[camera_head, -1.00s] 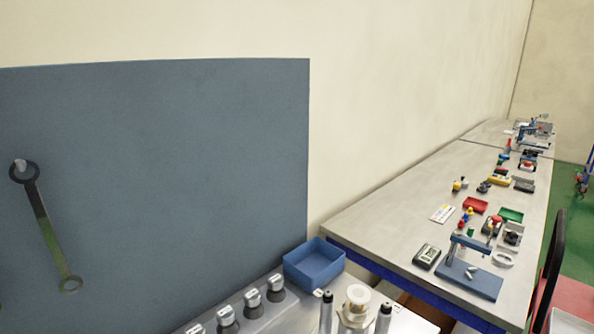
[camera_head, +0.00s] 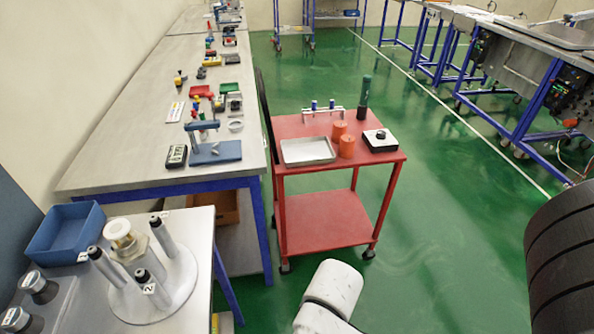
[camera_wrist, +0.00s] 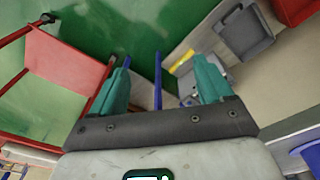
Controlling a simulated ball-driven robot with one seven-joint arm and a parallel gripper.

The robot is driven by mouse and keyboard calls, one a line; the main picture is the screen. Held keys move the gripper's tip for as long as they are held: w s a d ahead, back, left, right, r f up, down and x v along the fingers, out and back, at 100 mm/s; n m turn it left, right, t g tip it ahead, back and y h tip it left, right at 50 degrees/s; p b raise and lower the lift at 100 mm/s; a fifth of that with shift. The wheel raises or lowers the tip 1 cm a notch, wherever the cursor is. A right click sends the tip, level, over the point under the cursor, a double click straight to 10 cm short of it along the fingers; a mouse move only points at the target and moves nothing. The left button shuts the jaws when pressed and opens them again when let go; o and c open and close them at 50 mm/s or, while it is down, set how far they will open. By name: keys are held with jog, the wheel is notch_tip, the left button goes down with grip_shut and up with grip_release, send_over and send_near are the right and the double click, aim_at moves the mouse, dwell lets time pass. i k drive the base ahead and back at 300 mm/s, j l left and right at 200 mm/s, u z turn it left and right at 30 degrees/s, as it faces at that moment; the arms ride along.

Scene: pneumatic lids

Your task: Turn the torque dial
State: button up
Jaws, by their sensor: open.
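A small dark box with a pale top and a black knob (camera_head: 380,136) sits at the right end of the red cart's top. It looks like the torque dial, but I cannot read any marking on it. My gripper (camera_wrist: 163,62) shows in the wrist view with its two teal fingers apart and nothing between them. It is over the floor, well away from the knob. The fingers do not show in the head view. The knob cannot be made out in the wrist view.
A long workbench (camera_head: 120,140) runs along the left. A blue bin (camera_head: 64,232) stands at lower left. Green floor (camera_head: 440,240) right of the cart is clear.

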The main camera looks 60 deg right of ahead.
aim_at(381, 135)
jog(key=z, duration=1.6)
